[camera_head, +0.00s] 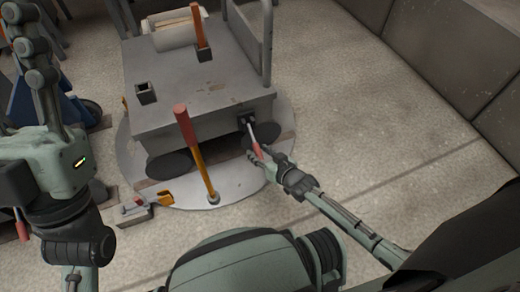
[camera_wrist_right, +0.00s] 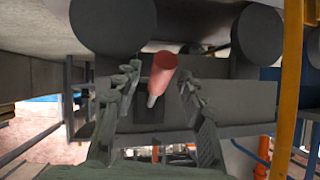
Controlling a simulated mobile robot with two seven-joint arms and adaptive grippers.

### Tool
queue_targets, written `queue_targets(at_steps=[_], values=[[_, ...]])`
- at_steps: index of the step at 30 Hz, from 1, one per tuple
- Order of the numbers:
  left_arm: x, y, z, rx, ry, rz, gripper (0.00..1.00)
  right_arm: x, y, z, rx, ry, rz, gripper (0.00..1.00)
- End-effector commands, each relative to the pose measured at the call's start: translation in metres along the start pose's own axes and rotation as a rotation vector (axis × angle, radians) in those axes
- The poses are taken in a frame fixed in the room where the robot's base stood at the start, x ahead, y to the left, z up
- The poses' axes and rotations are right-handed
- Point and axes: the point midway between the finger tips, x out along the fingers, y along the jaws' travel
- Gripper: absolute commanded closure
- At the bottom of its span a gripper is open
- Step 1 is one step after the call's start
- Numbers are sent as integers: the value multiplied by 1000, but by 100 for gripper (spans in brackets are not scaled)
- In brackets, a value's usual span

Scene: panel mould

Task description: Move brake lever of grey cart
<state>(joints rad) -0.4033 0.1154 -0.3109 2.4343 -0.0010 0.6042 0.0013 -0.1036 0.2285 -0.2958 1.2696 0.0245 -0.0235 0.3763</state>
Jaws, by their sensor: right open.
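The grey cart (camera_head: 190,90) stands on a round plate at the top middle of the head view. Its brake lever (camera_head: 253,138), with a red grip and a metal shaft, comes out of a dark bracket on the cart's near side. My right gripper (camera_head: 258,160) is open at the lever's red end. In the right wrist view, the red grip (camera_wrist_right: 162,70) lies between the two spread fingers of this gripper (camera_wrist_right: 160,90), with a gap on each side. My left gripper (camera_head: 27,45) is at the upper left, seen side-on, away from the cart; its opening cannot be told.
An upright lever (camera_head: 186,130) with a red grip and orange shaft stands on the round plate (camera_head: 232,190) before the cart. Another orange lever (camera_head: 201,35) stands on the cart. A blue wheeled thing (camera_head: 60,115) is at the left. The floor to the right is clear up to a wall.

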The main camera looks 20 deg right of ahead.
Motion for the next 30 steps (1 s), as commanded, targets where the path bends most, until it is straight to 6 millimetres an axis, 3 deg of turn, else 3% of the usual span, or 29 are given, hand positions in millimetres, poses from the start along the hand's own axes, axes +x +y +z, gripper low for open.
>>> queue_targets(at_steps=[16, 30], values=[[0, 0, 0, 0, 1, 0, 60, -40, -14, -77, -1, 2, 0, 59], [0, 0, 0, 0, 1, 0, 60, -46, -16, -86, 0, 0, 0, 59]])
